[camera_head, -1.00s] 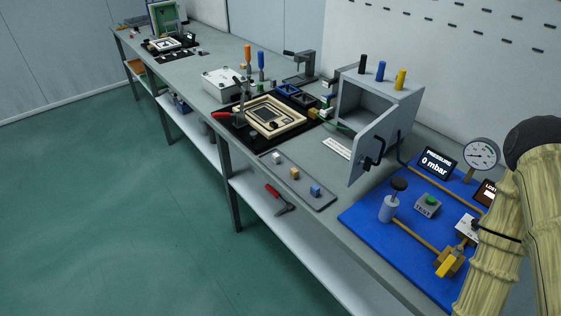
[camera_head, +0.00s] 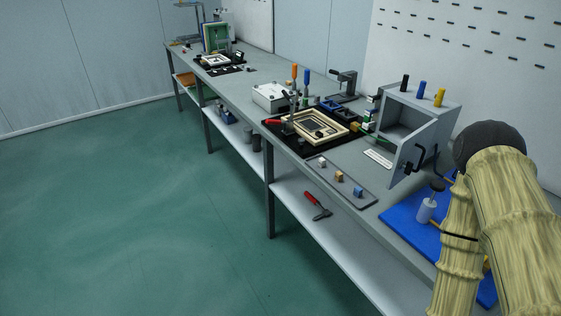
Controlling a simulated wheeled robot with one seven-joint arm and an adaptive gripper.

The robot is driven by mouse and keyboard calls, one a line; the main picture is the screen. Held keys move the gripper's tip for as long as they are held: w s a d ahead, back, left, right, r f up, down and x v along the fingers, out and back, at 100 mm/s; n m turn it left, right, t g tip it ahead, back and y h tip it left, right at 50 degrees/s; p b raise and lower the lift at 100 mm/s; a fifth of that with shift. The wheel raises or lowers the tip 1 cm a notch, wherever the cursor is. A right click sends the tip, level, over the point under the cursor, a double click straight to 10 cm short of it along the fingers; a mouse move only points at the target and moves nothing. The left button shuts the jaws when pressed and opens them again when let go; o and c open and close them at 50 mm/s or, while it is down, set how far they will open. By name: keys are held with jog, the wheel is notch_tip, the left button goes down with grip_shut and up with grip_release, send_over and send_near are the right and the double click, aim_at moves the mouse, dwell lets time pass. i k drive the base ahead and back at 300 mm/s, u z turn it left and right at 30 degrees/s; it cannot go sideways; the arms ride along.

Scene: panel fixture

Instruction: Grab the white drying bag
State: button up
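I cannot pick out a white drying bag for certain. A small white block-like item (camera_head: 322,162) sits on a grey tray (camera_head: 350,199) near the bench's front edge, and it is too small to identify. My arm, in a yellowish wrinkled cover, fills the lower right. My gripper is not in view.
A long grey bench (camera_head: 240,93) runs to the back left, with a lower shelf (camera_head: 330,228) holding red-handled pliers (camera_head: 316,203). An open grey box (camera_head: 425,110) stands behind the tray. A blue board (camera_head: 405,220) is partly hidden by my arm. The green floor left is clear.

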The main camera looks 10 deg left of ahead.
aim_at(321, 161)
jog(key=u, duration=2.1)
jog(key=k, duration=0.9)
jog(key=z, duration=1.25)
jog(key=i, duration=1)
